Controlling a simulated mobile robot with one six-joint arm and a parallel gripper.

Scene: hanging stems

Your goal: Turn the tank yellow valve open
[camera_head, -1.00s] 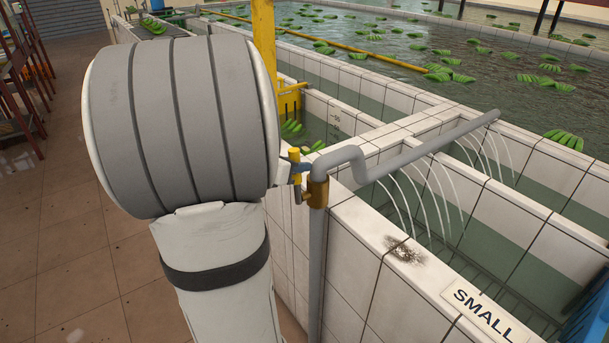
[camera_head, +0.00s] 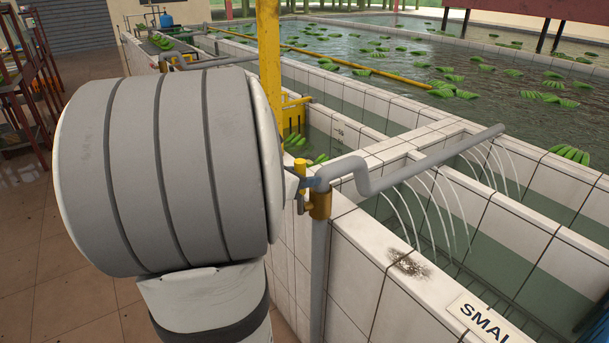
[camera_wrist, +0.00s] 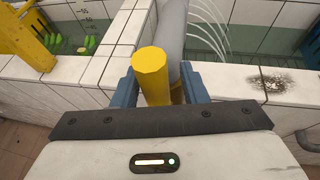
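The yellow valve handle (camera_head: 300,174) stands upright beside a brass valve body (camera_head: 320,203) on the grey pipe (camera_head: 400,172) at the tank corner. In the wrist view the handle (camera_wrist: 152,76) rises between the two blue fingers of my gripper (camera_wrist: 160,86). The fingers are apart, one on each side of the handle, with a narrow gap showing on the right. In the head view my arm hides most of my gripper; only a bit of blue finger shows by the handle. Thin white streams arc from the pipe into the tank.
The white-tiled tank wall (camera_head: 350,235) runs just below the valve, with a "SMALL" sign (camera_head: 485,318) and a dark stain on it. A yellow post (camera_head: 268,70) stands behind my arm. Green bananas (camera_head: 569,153) float in the large pool. Tiled floor lies left.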

